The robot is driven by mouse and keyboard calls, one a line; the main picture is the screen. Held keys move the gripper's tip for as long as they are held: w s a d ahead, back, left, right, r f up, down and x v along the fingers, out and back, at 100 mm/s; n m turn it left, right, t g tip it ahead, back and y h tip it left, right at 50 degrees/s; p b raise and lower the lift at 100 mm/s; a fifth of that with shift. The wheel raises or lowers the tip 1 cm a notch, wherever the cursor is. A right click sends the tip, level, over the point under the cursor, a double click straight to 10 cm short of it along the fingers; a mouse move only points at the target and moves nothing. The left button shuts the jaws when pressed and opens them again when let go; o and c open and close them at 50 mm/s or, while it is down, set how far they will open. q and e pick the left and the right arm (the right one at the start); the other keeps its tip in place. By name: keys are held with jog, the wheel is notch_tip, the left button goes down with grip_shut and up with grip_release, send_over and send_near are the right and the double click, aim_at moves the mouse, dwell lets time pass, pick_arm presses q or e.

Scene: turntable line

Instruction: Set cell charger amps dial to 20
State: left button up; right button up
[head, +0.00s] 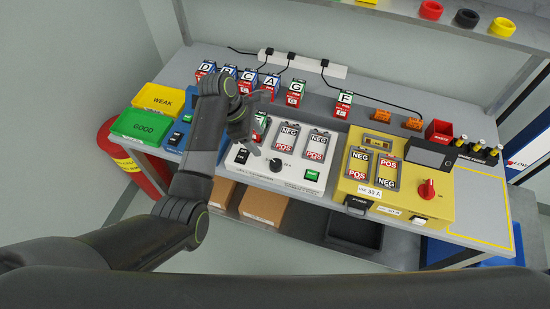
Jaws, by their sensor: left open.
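The cell charger (243,175) is a white-grey box on the bench with NEG/POS bays on top. Its black round dial (275,164) sits on the front part, with small scale marks around it that are too small to read. Which value the dial points to cannot be told. A green button (312,175) is to its right. My left gripper (259,122) is open and empty, above the charger's left side, up and left of the dial and apart from it. My right gripper is not in view.
A yellow tester (443,208) with a red knob (427,189) and a "30 A" label stands right of the charger. Green GOOD (143,126) and yellow WEAK (158,98) bins are at left. Lettered cells (343,105) and orange pieces (413,123) line the back.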

aim_at(275, 163)
pick_arm(q)
jog(key=x, duration=1)
jog(key=shift+d+f, duration=0.1)
jog(key=shift+f, duration=0.1)
jog(key=shift+x, duration=1.05)
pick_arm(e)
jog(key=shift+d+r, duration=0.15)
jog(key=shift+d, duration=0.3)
pick_arm(q)
jog(key=c, duration=1)
